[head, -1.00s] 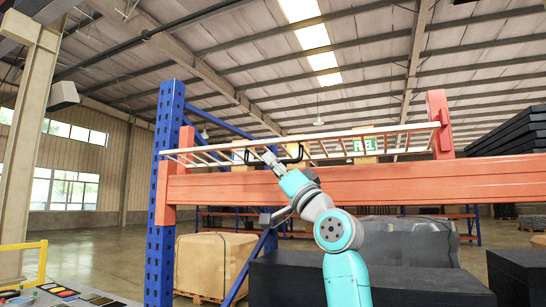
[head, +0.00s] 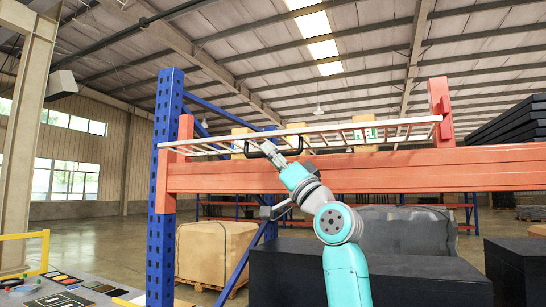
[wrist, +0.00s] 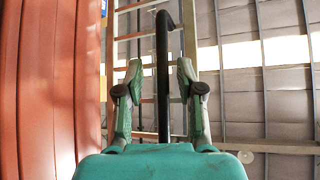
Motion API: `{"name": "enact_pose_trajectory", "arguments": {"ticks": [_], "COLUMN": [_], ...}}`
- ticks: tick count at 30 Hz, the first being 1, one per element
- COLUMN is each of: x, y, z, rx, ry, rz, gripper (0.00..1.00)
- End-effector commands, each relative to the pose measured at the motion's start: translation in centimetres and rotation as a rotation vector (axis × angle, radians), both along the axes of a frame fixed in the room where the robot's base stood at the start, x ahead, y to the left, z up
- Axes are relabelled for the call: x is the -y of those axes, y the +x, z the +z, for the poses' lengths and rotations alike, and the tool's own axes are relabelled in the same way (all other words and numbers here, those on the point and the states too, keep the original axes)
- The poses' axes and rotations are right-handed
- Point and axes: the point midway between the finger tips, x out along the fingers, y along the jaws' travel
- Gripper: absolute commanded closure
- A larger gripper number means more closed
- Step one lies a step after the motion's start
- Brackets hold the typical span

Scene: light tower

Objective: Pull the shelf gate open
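The shelf gate (head: 345,127) is a pale rail frame with thin slats, lying nearly flat above the orange shelf beam between two orange posts. It carries a black bar handle (head: 301,144). My gripper (head: 267,147) is at the handle, near the gate's middle-left. In the wrist view, the dark handle bar (wrist: 162,75) runs lengthwise between the two green fingers of my gripper (wrist: 160,80). Gaps show on both sides of the bar, so the fingers are open around it and not closed on it. The gate's slats also show behind them in the wrist view (wrist: 187,25).
The orange beam (head: 400,179) runs across, just below my gripper; it fills the left of the wrist view. A blue upright (head: 165,190) stands at the left. Black blocks (head: 400,280) and a wrapped box (head: 213,250) stand below. Space above the gate is clear.

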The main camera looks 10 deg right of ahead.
Motion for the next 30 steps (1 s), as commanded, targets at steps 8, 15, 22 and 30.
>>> {"name": "enact_pose_trajectory", "arguments": {"ticks": [8,15,22,30], "x": [0.3,1.9,3.7,4.7], "y": [-0.5,-3.0,-5.8,-7.7], "z": [-0.4,-3.0,-5.9,-7.6], "rx": [0.002,0.001,-0.001,0.001], "ry": [0.0,0.0,0.0,0.001], "rz": [0.0,-0.001,-0.002,0.0], "gripper": [0.63,0.63,0.63,0.63]}}
